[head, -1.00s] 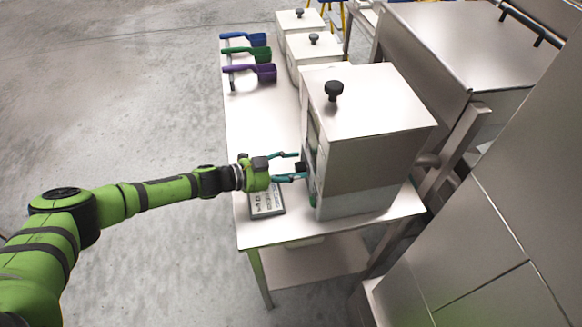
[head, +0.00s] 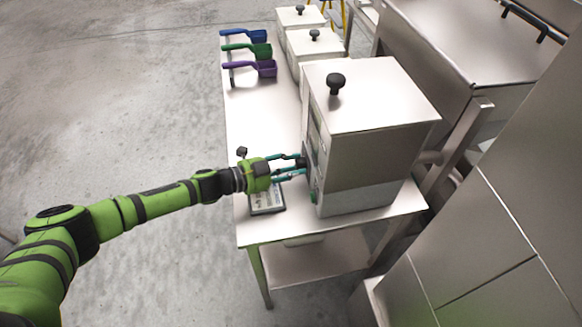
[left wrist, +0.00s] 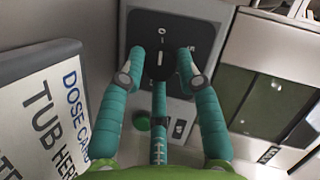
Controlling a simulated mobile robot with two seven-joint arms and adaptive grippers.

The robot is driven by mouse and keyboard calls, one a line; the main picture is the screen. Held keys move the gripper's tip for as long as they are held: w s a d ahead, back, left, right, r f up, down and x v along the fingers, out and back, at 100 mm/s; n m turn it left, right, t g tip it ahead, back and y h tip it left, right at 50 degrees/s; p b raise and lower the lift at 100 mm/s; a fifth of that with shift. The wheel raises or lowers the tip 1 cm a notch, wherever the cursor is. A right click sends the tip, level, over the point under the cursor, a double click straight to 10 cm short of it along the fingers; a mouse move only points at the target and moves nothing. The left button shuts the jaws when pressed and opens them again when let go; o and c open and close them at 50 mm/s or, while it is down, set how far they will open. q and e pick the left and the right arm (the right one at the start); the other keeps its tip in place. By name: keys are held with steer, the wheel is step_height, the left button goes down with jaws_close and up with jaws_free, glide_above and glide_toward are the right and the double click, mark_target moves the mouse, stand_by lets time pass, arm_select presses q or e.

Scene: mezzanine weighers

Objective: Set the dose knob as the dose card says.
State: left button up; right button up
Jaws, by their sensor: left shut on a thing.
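The dose knob (left wrist: 160,62) is black with a white mark and sits on a dark panel of the steel machine (head: 372,155); in the head view the knob (head: 301,162) shows at the machine's left face. My left gripper (head: 299,163) is shut on the knob, its teal fingers on either side of it in the left wrist view (left wrist: 160,70). The knob's white mark stands about upright, below another white mark on the panel. A plate reading "DOSE CAR" and "TUB HER", cut off (left wrist: 45,105), lies left; it is the grey plate (head: 266,198) beneath my gripper in the head view. My right gripper is out of view.
A green button (left wrist: 141,121) is below the panel. A greenish window (left wrist: 250,92) is to the right. Blue, green and purple scoops (head: 250,68) lie at the table's far end, beside two smaller lidded bins (head: 312,48). The floor left of the table is clear.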

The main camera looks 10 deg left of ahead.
arm_select(q)
steer(key=m+t+b, duration=0.1)
steer(key=m+b, duration=0.1)
steer(key=b, duration=0.1)
steer(key=shift+f+m, duration=0.15)
steer(key=shift+m, duration=0.25)
steer(key=shift+w+m+t+b, duration=0.1)
steer(key=shift+m+t+b, duration=0.2)
steer(key=shift+t+b, duration=0.1)
steer(key=shift+r+h, duration=0.25)
steer(key=shift+h, duration=0.05)
steer(key=o, duration=1.1)
steer(key=shift+f, duration=0.1)
steer(key=v, duration=1.2)
